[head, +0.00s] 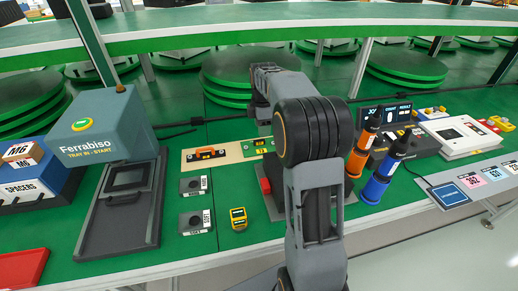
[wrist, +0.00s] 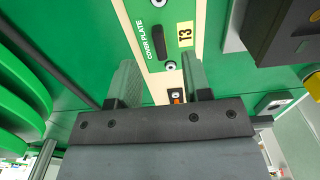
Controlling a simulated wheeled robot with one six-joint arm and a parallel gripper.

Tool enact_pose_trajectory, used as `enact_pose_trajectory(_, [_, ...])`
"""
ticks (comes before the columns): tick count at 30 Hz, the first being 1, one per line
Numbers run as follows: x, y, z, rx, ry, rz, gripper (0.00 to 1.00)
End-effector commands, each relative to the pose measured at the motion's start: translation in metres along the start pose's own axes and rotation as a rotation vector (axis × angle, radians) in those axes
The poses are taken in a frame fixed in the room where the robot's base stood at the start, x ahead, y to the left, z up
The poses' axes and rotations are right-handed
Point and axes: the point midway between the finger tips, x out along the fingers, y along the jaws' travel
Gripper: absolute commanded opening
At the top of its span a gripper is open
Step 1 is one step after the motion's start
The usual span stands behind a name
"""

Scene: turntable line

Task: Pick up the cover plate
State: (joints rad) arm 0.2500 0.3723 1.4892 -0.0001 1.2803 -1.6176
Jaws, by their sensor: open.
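The cover plate (wrist: 186,14) is a green plate with white lettering, a dark bar-like handle and a yellow T3 label. It lies on a pale beige board; in the head view it is a green patch (head: 252,148), partly hidden by my arm. My gripper (wrist: 160,64) is open in the wrist view, its two grey fingers apart. They are at the near end of the plate, with nothing held between them. Whether they touch the plate cannot be told. In the head view my arm hides the fingers.
Left stand the grey Ferrabiso box (head: 112,125) and a dark tray (head: 124,215). Orange (head: 358,158) and blue (head: 377,186) cylinders stand right.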

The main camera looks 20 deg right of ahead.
Motion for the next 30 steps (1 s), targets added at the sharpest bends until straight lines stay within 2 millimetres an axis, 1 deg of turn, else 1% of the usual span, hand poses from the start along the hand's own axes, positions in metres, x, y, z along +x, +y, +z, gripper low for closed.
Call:
enact_pose_trajectory(1, [0.004, 0.000, -0.001, -0.001, 0.000, -0.001, 0.45])
enact_pose_trajectory(8, [0.012, 0.000, -0.001, -0.002, 0.000, -0.001, 0.45])
enact_pose_trajectory(11, [0.022, 0.001, 0.001, -0.002, 0.000, -0.001, 0.45])
enact_pose_trajectory(16, [0.046, 0.002, 0.003, -0.002, 0.000, -0.003, 0.45])
enact_pose_trajectory(19, [0.056, 0.002, 0.003, -0.003, 0.000, -0.001, 0.45])
enact_pose_trajectory(26, [0.058, 0.002, 0.002, -0.003, 0.000, 0.000, 0.45])
enact_pose_trajectory(30, [0.057, 0.002, 0.002, -0.003, 0.000, 0.000, 0.33])
